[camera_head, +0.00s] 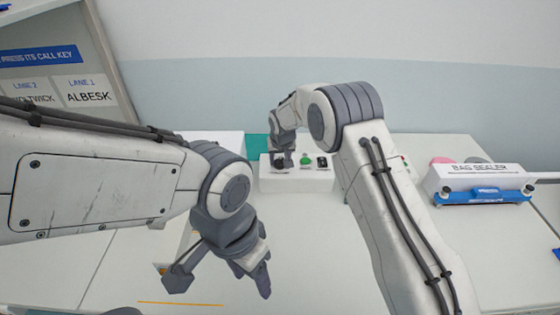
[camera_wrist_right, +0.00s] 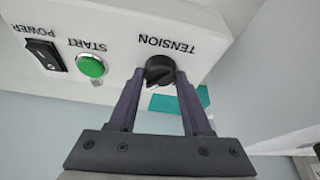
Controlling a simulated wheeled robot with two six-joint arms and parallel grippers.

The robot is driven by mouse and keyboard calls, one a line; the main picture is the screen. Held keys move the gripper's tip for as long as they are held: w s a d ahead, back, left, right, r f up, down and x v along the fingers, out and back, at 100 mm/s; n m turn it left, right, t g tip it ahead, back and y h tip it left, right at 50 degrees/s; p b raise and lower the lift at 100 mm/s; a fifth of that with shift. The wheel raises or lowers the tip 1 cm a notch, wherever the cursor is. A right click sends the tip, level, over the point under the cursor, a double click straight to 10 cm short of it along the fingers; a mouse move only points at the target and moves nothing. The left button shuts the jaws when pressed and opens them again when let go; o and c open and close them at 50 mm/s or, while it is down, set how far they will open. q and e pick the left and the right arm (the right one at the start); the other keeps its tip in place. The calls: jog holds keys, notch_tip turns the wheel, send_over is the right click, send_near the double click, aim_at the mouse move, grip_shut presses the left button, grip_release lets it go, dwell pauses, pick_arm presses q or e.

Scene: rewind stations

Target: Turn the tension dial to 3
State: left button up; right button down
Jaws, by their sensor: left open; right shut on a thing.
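The tension dial (camera_wrist_right: 160,69) is a black knob below the word TENSION, which reads upside down in the right wrist view. It sits on the front of a white control box (camera_wrist_right: 110,30). My right gripper (camera_wrist_right: 158,78) has one finger on each side of the dial and is shut on it. In the head view my right gripper (camera_head: 283,160) covers the dial at the left end of the box (camera_head: 295,184). I cannot read any scale number or the pointer's setting. My left gripper (camera_head: 222,276) is open and empty above the table, lower left.
A green START button (camera_wrist_right: 90,65) and a black POWER switch (camera_wrist_right: 45,55) share the box's face. A bag sealer (camera_head: 480,185) stands at the right. A sign panel (camera_head: 60,75) is at the left. The white table (camera_head: 310,250) is clear in front of the box.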

jog(key=shift+a+m+h+b, duration=0.1)
jog(key=shift+m+h+b, duration=0.2)
jog(key=shift+m+b, duration=0.4)
jog(key=shift+c, duration=1.7)
grip_release()
jog(key=b+v, duration=0.1)
jog(key=v, duration=0.9)
jog(key=shift+r+b, duration=0.25)
jog(key=shift+b, duration=0.15)
jog(key=shift+s+a, duration=0.1)
jog(key=shift+s, duration=0.05)
